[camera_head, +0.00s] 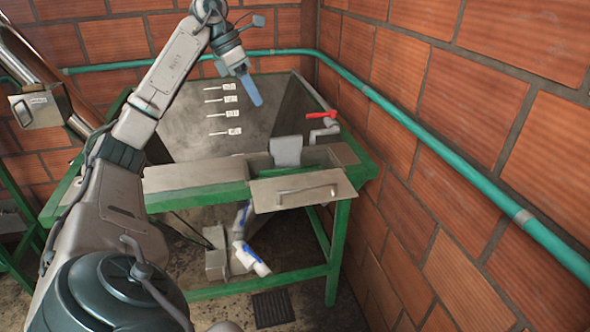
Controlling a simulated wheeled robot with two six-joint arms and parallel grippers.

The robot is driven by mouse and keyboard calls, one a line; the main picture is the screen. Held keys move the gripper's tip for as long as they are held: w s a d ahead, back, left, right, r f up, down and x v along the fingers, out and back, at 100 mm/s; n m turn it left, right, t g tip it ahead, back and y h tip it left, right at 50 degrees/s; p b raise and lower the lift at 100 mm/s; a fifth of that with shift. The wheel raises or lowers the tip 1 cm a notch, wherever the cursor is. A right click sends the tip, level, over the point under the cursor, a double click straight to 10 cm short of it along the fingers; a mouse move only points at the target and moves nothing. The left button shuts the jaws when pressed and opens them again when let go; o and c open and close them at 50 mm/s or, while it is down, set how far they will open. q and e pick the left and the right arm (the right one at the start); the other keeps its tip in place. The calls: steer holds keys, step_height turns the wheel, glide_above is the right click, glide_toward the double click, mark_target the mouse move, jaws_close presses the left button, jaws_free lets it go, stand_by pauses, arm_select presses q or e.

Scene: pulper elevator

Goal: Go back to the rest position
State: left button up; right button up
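My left arm comes in from the left and reaches up over the green-framed metal table. My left gripper (250,91) hangs in front of the table's grey sloped basin, pointing down to the right. Its blue fingers overlap into one narrow shape from this side, so the gap between them is hidden. I see nothing held in it. It appears apart from the table and the wall. My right gripper is not in view.
The green table (341,245) stands against brick walls, with a green pipe (440,147) along them. A red-handled valve (322,115) is at the basin's right. A metal panel with a handle (301,190) is at the front. White-and-blue piping (250,257) hangs below. A floor grate (272,309) lies in front.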

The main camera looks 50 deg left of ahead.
arm_select(q)
steer(key=shift+w+a+f, duration=0.1)
steer(key=shift+w+a, duration=0.15)
steer(key=shift+a, duration=0.15)
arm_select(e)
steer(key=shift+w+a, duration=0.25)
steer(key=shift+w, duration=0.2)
arm_select(q)
steer(key=shift+d, duration=0.1)
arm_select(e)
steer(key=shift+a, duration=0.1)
